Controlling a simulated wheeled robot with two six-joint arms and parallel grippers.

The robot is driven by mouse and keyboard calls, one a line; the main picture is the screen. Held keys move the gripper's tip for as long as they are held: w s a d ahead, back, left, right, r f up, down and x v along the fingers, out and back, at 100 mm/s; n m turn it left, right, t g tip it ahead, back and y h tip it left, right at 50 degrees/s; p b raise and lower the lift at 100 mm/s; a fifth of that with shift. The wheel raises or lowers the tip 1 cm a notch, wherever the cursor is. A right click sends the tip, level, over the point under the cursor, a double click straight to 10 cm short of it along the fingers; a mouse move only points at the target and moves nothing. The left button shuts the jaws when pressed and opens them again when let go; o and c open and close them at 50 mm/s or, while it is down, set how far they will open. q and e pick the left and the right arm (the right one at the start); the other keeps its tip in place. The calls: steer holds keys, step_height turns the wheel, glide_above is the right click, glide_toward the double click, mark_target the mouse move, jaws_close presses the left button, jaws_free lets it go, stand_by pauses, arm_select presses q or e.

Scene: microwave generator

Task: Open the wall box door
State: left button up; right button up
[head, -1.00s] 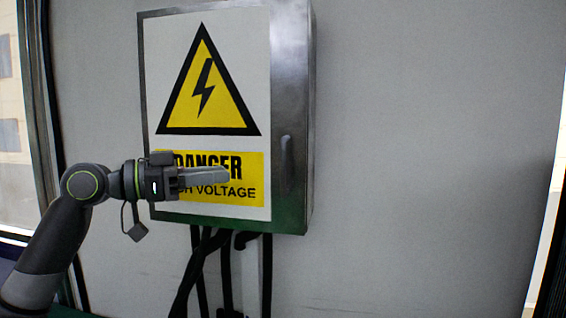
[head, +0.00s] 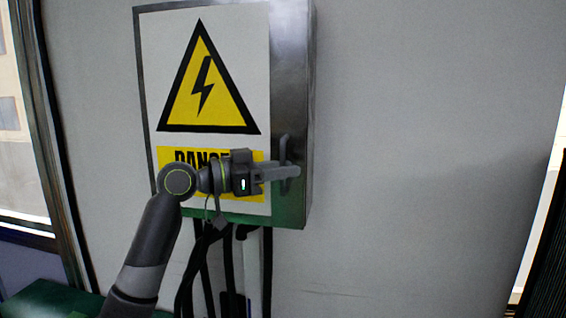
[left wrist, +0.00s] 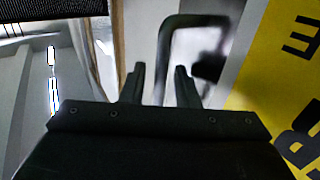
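The wall box (head: 290,70) hangs on the grey wall, its door (head: 150,60) shut, with a yellow warning triangle and a danger sign on it. The door handle (head: 284,148) is a dark upright bar at the door's lower right. My left gripper (head: 292,172) reaches across the sign to the handle, its fingertips overlapping the handle's lower part in the head view. In the left wrist view, the gripper (left wrist: 159,85) is open, and the bar of the handle (left wrist: 164,55) lies between and just ahead of the two fingers. Contact cannot be made out. My right gripper is not in view.
Several black cables (head: 205,265) hang from the underside of the box. The wall (head: 420,150) to the right of the box is bare. A window (head: 20,130) is at the far left, with a green surface (head: 50,298) below it.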

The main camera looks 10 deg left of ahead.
arm_select(q)
steer(key=shift+w+d, duration=0.1)
steer(key=shift+d, duration=0.05)
jaws_close()
stand_by(0.4)
